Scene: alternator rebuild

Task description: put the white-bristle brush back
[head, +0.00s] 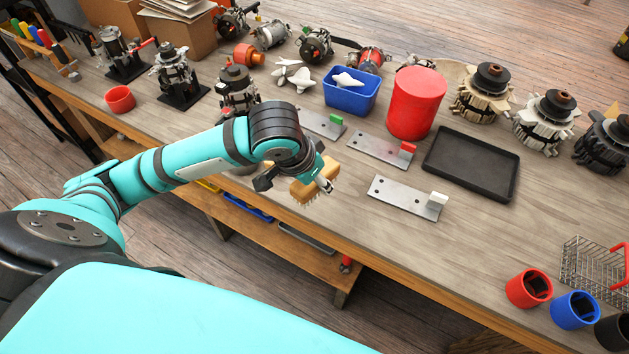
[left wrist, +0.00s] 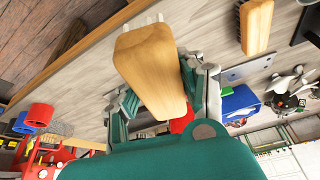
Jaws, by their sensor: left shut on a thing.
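The brush (head: 322,176) has a pale wooden body and light bristles that point down in the head view. My left gripper (head: 298,184) is shut on it and holds it near the bench's front edge, to the left of a metal plate (head: 398,197) with a white tab (head: 438,199). In the left wrist view the wooden body (left wrist: 150,65) fills the middle between my fingers, with some whitish bristles at its top edge. Two similar plates carry a red tab (head: 407,148) and a green tab (head: 337,119). My right gripper is not in view.
Another wooden brush (left wrist: 257,25) with dark bristles shows in the left wrist view. Red and blue cups (head: 529,288) stand at right. The front bench middle is clear.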

